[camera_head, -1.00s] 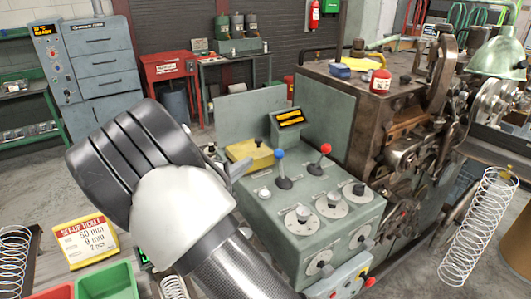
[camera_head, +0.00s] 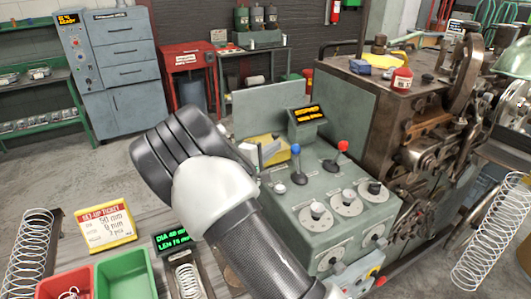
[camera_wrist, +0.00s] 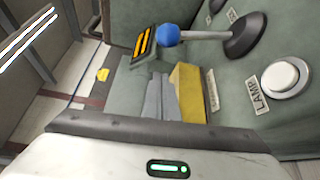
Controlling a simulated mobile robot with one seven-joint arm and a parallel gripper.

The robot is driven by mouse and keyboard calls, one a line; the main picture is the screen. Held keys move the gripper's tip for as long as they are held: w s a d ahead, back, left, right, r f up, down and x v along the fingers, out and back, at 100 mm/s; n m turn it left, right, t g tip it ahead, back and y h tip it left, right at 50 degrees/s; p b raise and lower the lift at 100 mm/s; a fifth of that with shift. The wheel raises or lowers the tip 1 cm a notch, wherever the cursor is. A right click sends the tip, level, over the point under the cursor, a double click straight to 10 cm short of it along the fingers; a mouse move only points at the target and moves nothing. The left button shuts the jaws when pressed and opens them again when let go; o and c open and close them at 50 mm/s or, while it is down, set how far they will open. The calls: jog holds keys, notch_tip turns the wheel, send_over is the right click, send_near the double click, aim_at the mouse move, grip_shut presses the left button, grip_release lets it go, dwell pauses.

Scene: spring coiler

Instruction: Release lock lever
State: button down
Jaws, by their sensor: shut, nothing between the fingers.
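Two levers stand on the green control console (camera_head: 322,190): one with a blue knob (camera_head: 295,149) and one with a red knob (camera_head: 343,146). I cannot tell which is the lock lever. Both stand roughly upright. My gripper (camera_head: 268,150) is shut and empty, just left of the blue knob in the head view. In the wrist view its grey fingers (camera_wrist: 160,100) show below the blue knob (camera_wrist: 168,35), apart from it. The yellow box (camera_wrist: 187,92) is beside the fingers. The blue lever's dark base (camera_wrist: 246,36) shows at the right.
A small display (camera_head: 306,115) stands behind the levers. Round dials (camera_head: 316,212) sit in front of them. A white lamp button (camera_wrist: 281,78) is near the blue lever. The brown machine (camera_head: 400,110) stands behind right. A ticket (camera_head: 105,226) and green tray (camera_head: 125,275) are at front left.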

aim_at(297, 157)
jog(key=shift+x, duration=0.9)
jog(key=shift+s+d+r+p, duration=0.15)
jog(key=shift+s+d, duration=0.2)
jog(key=shift+s, duration=0.25)
jog(key=shift+s+d+r+p, duration=0.1)
jog(key=shift+s+d+p, duration=0.15)
jog(key=shift+s, duration=0.35)
jog(key=shift+s+d+r+p, duration=0.1)
jog(key=shift+s+d, duration=0.3)
jog(key=shift+s, duration=0.15)
jog(key=shift+a+f+b, duration=0.1)
jog(key=shift+b, duration=0.4)
